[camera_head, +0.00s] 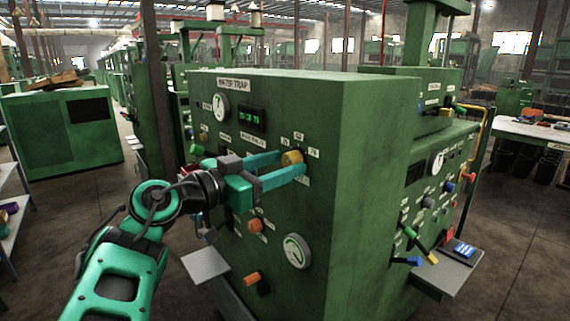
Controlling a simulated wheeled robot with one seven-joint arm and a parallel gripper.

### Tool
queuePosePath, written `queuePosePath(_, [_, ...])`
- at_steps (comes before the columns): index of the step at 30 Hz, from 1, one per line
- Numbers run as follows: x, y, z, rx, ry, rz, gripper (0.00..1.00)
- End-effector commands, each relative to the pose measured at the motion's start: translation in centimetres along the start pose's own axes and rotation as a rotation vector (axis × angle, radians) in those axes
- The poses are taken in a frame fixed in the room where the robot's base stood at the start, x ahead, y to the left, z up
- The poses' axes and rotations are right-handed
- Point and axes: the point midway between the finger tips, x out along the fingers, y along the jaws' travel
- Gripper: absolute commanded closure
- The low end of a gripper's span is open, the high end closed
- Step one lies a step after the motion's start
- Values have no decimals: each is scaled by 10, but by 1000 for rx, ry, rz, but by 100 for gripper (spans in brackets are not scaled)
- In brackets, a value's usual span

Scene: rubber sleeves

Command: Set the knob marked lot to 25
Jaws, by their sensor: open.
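A yellow knob (292,158) sits on the front panel of the green machine labelled "WATER TRAP". Small white labels surround it, too small to read surely, so I cannot tell whether it is the knob marked lot or where it points. My gripper (284,166) is open, its two long teal fingers reaching from the left toward the yellow knob. One finger is above and one below the knob in the picture. I cannot tell whether they touch it. A green digital display (252,118) shows several digits, not clearly legible.
Orange knobs (255,225) and a white dial gauge (297,251) are lower on the panel. A grey shelf (205,264) juts out at lower left. A second machine with coloured levers (412,233) stands right.

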Motion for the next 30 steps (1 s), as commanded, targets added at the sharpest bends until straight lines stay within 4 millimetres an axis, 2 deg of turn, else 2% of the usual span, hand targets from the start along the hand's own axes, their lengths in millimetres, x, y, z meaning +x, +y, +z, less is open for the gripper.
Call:
queuePosePath(8, [2, 1, 0, 0, 0, 1, 50])
queuePosePath(13, [2, 1, 0, 0, 0, 1, 88])
queuePosePath(14, [2, 1, 0, 0, 0, 1, 91])
queuePosePath(23, [1, 0, 0, -24, -2, -2, 91])
queuePosePath(30, [2, 0, -1, -139, -12, -2, 91])
